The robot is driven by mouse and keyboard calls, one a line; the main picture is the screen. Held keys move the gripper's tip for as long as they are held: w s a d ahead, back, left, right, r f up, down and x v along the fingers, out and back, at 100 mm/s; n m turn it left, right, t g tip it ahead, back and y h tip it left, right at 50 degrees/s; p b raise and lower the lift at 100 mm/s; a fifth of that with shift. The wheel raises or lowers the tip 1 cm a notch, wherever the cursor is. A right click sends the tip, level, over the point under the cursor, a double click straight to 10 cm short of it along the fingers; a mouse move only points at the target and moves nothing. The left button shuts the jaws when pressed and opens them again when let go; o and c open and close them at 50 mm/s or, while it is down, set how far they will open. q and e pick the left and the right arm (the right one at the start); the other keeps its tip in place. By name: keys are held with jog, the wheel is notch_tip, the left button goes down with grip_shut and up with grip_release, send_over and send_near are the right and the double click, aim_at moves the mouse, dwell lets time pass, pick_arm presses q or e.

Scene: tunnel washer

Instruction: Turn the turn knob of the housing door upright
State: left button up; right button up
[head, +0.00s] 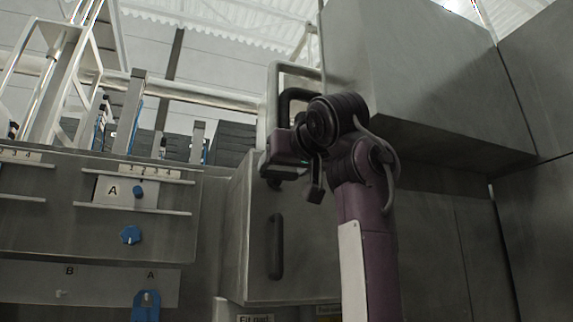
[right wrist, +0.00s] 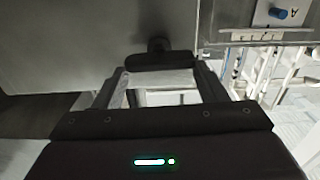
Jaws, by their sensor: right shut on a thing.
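The housing door (head: 243,245) is a grey metal door in the middle of the head view, with a dark upright bar handle (head: 275,246). My right gripper (head: 291,181) is at the door's upper part, above that handle. In the right wrist view the dark turn knob (right wrist: 159,60) sits on a short round stem and lies crosswise in the picture. In the head view the gripper hides the knob. My left gripper is out of view.
A control panel (head: 100,228) with blue knobs (head: 131,235) and ledges stands left of the door. A large grey metal box (head: 430,85) overhangs at the right. A bent pale pipe (head: 272,95) rises behind my gripper.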

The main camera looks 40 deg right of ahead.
jog(key=n, duration=0.5)
jog(key=shift+w+a+f+n, duration=0.15)
jog(key=shift+w+f+n, duration=0.1)
jog(key=shift+n, duration=0.15)
jog(key=n, duration=0.4)
jog(key=shift+a+n+b, duration=0.1)
jog(key=shift+n+b, duration=0.2)
jog(key=shift+b, duration=0.05)
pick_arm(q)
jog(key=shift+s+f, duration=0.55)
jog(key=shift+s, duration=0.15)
pick_arm(e)
jog(key=shift+r+n, duration=0.1)
jog(key=shift+n, duration=3.4)
jog(key=shift+w, duration=0.1)
